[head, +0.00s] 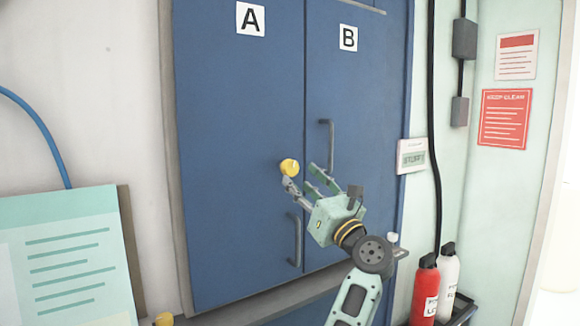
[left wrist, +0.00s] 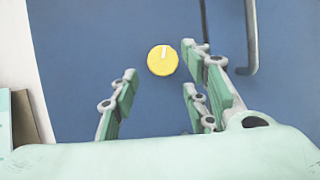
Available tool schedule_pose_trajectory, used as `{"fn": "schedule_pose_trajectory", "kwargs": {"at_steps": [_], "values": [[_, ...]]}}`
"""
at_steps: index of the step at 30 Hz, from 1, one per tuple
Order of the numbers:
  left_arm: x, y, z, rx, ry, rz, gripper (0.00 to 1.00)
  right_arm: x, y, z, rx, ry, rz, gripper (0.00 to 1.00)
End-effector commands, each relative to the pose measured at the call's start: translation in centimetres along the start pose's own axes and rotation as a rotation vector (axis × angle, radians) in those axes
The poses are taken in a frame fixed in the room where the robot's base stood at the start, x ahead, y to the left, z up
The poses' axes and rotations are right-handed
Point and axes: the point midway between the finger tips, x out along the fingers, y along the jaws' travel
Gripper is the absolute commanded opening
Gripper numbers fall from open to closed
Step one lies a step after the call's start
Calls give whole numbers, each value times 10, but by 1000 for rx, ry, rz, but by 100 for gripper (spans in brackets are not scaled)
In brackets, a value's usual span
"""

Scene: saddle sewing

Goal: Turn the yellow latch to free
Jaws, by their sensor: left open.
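The yellow latch (head: 289,167) is a round knob on blue door A (head: 240,120), near the seam with door B (head: 350,105). In the left wrist view the latch (left wrist: 162,61) shows a pale mark near its top, pointing roughly upward. My left gripper (head: 306,178) is open and empty in front of the doors, just below and right of the latch in the head view. In the left wrist view the latch lies ahead of the spread fingers (left wrist: 160,88), between the left finger and the right ones. I cannot tell whether any finger touches it. My right gripper is not in view.
Grey bar handles stand out on door B (head: 328,145) and on door A (head: 295,238), close to my gripper. A red bottle (head: 425,290) and a white bottle (head: 448,280) stand at lower right. A green board (head: 65,255) is at lower left.

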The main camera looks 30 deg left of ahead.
Motion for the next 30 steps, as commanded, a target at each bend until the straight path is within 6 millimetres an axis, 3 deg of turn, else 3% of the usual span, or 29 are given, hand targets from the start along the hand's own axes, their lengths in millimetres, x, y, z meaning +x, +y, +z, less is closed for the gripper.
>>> {"fn": "schedule_pose_trajectory", "kwargs": {"at_steps": [3,9,21,30], "values": [[24,1,5,3,-2,3,42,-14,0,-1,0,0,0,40],[50,1,3,1,0,3,42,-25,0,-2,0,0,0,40],[58,0,0,-2,2,2,42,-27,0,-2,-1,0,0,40],[58,1,0,-2,3,4,16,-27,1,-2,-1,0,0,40]]}}
